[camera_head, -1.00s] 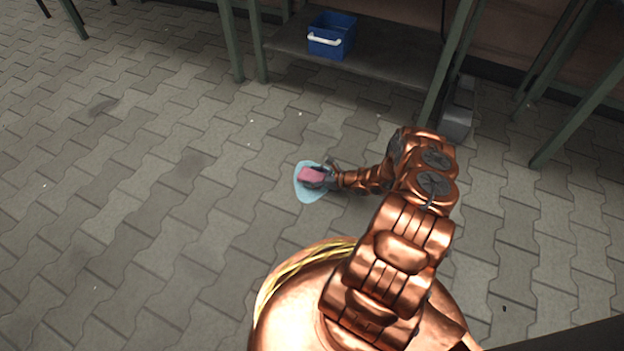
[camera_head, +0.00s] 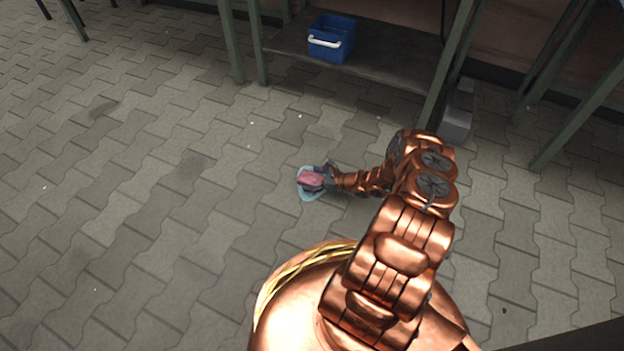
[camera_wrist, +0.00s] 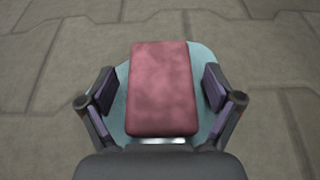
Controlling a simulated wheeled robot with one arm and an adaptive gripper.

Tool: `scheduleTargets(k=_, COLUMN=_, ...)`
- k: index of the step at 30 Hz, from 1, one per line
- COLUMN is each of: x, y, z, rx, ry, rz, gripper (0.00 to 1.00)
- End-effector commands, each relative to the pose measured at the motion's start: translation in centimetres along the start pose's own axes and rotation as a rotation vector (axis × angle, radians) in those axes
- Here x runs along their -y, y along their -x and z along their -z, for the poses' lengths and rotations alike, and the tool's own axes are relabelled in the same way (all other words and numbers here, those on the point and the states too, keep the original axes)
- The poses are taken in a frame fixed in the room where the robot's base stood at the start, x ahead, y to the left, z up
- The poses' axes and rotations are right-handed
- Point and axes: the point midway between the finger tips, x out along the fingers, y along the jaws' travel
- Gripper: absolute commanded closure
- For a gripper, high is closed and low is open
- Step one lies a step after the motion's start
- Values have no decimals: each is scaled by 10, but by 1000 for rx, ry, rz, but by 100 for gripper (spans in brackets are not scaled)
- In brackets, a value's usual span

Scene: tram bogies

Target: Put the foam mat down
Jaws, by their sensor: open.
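A pinkish-red rectangular slab (camera_wrist: 162,85), apparently the foam mat, lies flat between the fingers of my gripper (camera_wrist: 158,92) in the wrist view. The fingers are open, with a visible gap on both sides of the slab. A flat teal patch (camera_wrist: 203,57) with a rounded outline shows under and around the slab; I cannot tell whether it is a sheet or a wet spot. In the head view the slab (camera_head: 310,178) is low over or on the paving at my gripper (camera_head: 324,176), and the gripper partly hides it. The teal patch (camera_head: 306,196) shows around its edge.
Grey interlocking paving (camera_head: 150,220) is clear to the left and in front. A workbench with green legs (camera_head: 231,40) and a low shelf (camera_head: 385,70) stands behind. A blue bin (camera_head: 331,38) with a white handle sits on that shelf. More green legs (camera_head: 575,115) stand at right.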

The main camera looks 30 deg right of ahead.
Motion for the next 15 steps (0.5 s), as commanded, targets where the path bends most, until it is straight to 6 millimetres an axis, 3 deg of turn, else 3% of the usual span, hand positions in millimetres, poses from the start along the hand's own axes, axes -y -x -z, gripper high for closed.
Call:
scheduleTargets(k=5, x=0, y=19, z=-2, rx=-2, ry=-1, rz=0, gripper=9)
scheduleTargets(k=15, x=0, y=75, z=-3, rx=0, ry=-1, rz=1, gripper=9)
